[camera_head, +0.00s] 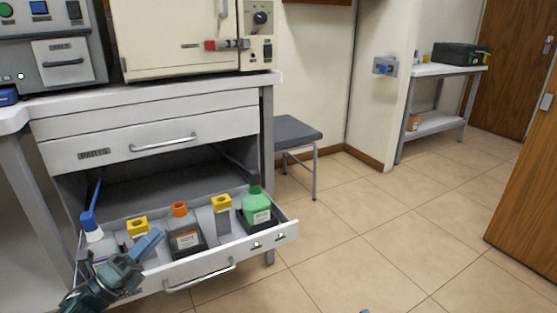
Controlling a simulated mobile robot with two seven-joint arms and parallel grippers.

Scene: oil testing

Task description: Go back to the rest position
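My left gripper (121,248) is at the lower left, in front of the open drawer (215,262). Its fingers look spread apart, with nothing seen held between them. It overlaps the drawer's left front in the picture. I cannot tell whether it touches the drawer. Of my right gripper only a small blue tip (365,311) shows at the bottom edge, so its state is hidden.
The drawer holds a blue-capped white bottle (93,232), an orange-capped grey bottle (184,228), yellow-capped containers (222,215) and a green bottle (256,206). A stool (293,132) stands right of the cabinet. Tiled floor (390,235) lies clear at right.

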